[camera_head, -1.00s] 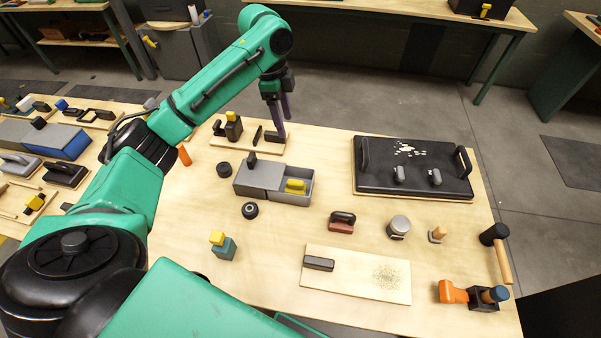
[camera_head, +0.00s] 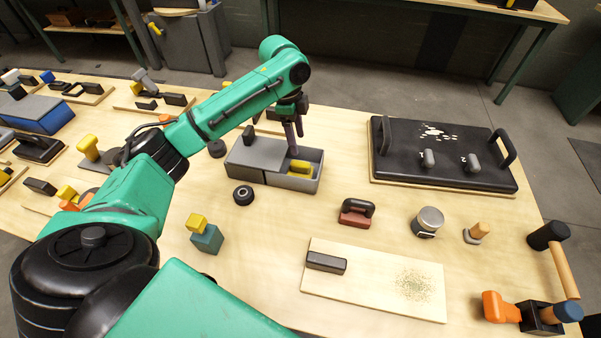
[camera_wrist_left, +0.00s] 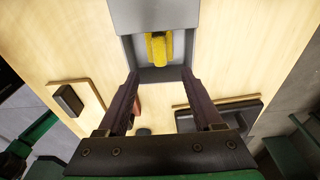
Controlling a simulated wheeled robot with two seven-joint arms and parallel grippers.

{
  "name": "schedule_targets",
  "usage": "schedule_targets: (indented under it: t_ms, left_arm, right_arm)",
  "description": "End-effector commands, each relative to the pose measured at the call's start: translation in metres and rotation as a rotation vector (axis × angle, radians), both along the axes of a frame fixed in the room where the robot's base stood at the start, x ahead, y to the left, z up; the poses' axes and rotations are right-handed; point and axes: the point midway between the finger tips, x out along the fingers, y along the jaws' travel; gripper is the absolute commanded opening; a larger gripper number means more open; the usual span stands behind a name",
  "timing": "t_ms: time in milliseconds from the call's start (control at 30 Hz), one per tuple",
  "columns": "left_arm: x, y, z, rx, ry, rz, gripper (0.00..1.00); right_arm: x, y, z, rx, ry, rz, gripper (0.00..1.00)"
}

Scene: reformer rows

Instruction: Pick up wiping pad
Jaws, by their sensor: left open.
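A red block with a black handle (camera_head: 356,213), which looks like a wiping pad, stands on the table right of centre. A dark grey block (camera_head: 326,262) lies on the left part of a pale board (camera_head: 370,290) with specks on its right part; it also shows in the wrist view (camera_wrist_left: 70,98). I cannot tell for sure which is the wiping pad. My left gripper (camera_head: 293,150) is over the open grey drawer (camera_head: 318,178), left of and behind the red block. Its fingers (camera_wrist_left: 159,75) are apart and empty, with a yellow piece (camera_wrist_left: 158,48) beyond the tips. The right gripper is out of view.
A black tray with handles (camera_head: 455,165) fills the back right. A grey tin (camera_head: 427,221), a hammer (camera_head: 560,262) and an orange tool (camera_head: 500,306) stand at right. A teal block with a yellow top (camera_head: 206,238) and a black wheel (camera_head: 243,195) are left of centre.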

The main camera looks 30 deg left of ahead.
Motion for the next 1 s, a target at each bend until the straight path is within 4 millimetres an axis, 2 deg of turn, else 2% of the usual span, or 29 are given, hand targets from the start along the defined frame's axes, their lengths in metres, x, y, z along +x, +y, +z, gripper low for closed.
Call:
schedule_targets:
  t_ms: [100, 333, 500, 600, 767, 800, 933, 1000]
  left_arm:
    - [0.0, -0.004, -0.029, 0.001, 0.005, -0.001, 0.68]
    - [0.0, -0.008, -0.062, 0.0, 0.003, 0.0, 0.68]
    - [0.0, -0.01, -0.094, 0.0, 0.002, 0.0, 0.68]
    - [0.001, -0.011, -0.101, 0.001, -0.001, 0.0, 0.68]
    - [0.001, -0.011, -0.102, 0.001, -0.001, -0.001, 0.68]
    - [0.001, -0.011, -0.101, 0.001, -0.001, -0.001, 0.52]
    - [0.001, -0.01, -0.101, 0.001, -0.001, 0.0, 0.02]
    - [0.001, -0.01, -0.101, 0.001, -0.001, 0.0, 0.0]
  right_arm:
    - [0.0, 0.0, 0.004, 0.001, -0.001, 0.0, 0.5]
    - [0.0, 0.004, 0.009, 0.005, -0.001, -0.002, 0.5]
    - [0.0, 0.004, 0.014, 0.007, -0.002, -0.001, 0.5]
    - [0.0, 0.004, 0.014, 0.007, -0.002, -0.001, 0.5]
    - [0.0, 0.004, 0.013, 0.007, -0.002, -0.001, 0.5]
    - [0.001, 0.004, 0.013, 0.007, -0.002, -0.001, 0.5]
    - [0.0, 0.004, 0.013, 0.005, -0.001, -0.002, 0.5]
    - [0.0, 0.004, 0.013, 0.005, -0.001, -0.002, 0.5]
